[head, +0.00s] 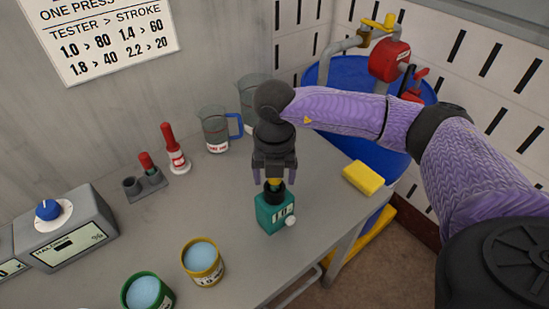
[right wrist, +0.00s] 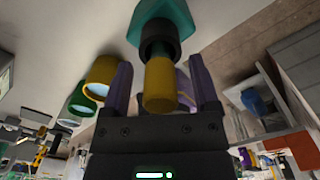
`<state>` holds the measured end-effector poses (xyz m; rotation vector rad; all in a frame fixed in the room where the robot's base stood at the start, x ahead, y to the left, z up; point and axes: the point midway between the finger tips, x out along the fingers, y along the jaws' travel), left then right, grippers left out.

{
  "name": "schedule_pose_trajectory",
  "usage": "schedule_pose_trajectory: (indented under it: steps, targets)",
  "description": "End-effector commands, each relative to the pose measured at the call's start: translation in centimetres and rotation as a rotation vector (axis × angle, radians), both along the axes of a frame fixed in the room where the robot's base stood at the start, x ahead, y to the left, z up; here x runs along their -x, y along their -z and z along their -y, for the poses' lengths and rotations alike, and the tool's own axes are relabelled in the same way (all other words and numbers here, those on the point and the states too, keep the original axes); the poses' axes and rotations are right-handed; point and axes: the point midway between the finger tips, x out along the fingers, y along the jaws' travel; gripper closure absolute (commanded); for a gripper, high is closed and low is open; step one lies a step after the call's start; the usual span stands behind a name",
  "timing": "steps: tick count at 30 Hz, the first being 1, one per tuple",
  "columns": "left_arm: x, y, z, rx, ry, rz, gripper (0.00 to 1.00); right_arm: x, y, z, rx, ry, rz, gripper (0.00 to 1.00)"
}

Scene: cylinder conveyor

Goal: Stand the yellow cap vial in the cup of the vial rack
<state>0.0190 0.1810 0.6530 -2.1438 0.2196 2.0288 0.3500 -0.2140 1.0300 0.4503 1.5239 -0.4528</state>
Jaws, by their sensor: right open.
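In the head view a small bit of yellow (head: 274,184) shows under my right gripper (head: 274,177). My right gripper is open, pointing down, with one finger on each side of the yellow cap; the right wrist view shows gaps beside it. The grey vial rack (head: 150,181) stands at the left on the table. Its front-left cup (head: 131,186) looks empty, and a red-capped vial (head: 147,163) stands in another. My left gripper is out of view.
A red-and-white bottle (head: 175,150) stands behind the rack. Clear jugs (head: 214,132) stand at the back. A dial box (head: 65,230) is at left, yellow (head: 203,264) and green (head: 148,293) tubs in front, and a yellow sponge (head: 363,178) at right. The table between block and rack is clear.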

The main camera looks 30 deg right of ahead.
Motion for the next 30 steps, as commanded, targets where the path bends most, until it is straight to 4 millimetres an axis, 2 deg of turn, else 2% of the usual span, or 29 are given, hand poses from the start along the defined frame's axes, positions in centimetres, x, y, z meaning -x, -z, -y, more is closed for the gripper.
schedule_pose_trajectory:
  steps: [8,19,22,23,27,30]
  targets:
    - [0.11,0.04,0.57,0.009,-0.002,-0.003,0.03,-0.01,0.23,-0.02,-0.002,0.000,0.001,0.22]
    - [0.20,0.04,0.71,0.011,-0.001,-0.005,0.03,-0.02,0.21,-0.01,-0.002,0.000,0.001,1.00]
    - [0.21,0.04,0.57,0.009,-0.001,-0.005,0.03,-0.02,0.21,-0.01,-0.002,0.000,0.001,1.00]
    - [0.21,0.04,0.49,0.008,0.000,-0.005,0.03,-0.02,0.21,-0.01,-0.002,0.000,0.001,0.70]
    - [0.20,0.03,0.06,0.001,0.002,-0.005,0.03,-0.02,0.20,-0.01,-0.002,0.000,0.001,1.00]
    - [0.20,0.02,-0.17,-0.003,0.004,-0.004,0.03,-0.02,0.20,-0.01,-0.002,0.000,0.001,1.00]
